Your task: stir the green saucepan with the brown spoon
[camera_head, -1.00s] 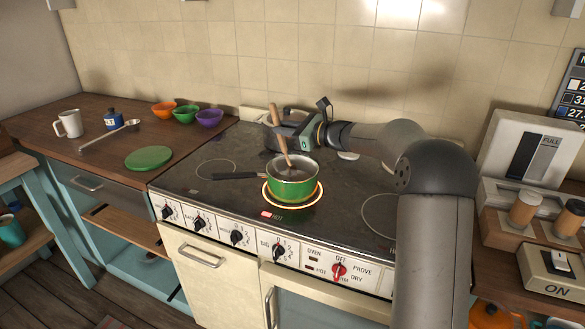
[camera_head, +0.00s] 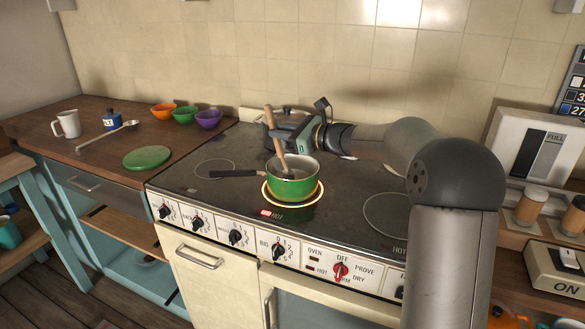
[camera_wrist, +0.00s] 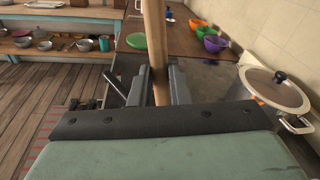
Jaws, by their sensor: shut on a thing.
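The green saucepan (camera_head: 291,188) sits on a glowing red-orange ring on the black hob, its dark handle (camera_head: 236,174) pointing left. The brown spoon (camera_head: 271,128) stands tilted in the saucepan, its top leaning left and its lower end inside the pan; the tip is hidden by the rim. My gripper (camera_head: 280,136) is behind and above the pan, shut on the spoon's shaft. In the wrist view the spoon's shaft (camera_wrist: 153,30) runs upright between the two dark fingers (camera_wrist: 160,86). The saucepan is not visible in the wrist view.
A lidded steel pot (camera_wrist: 272,92) stands at the back of the hob, close to my gripper. Left on the wooden counter are a green lid (camera_head: 147,157), a ladle (camera_head: 108,136), a white mug (camera_head: 67,124) and bowls (camera_head: 185,115). The hob's right front ring (camera_head: 388,213) is clear.

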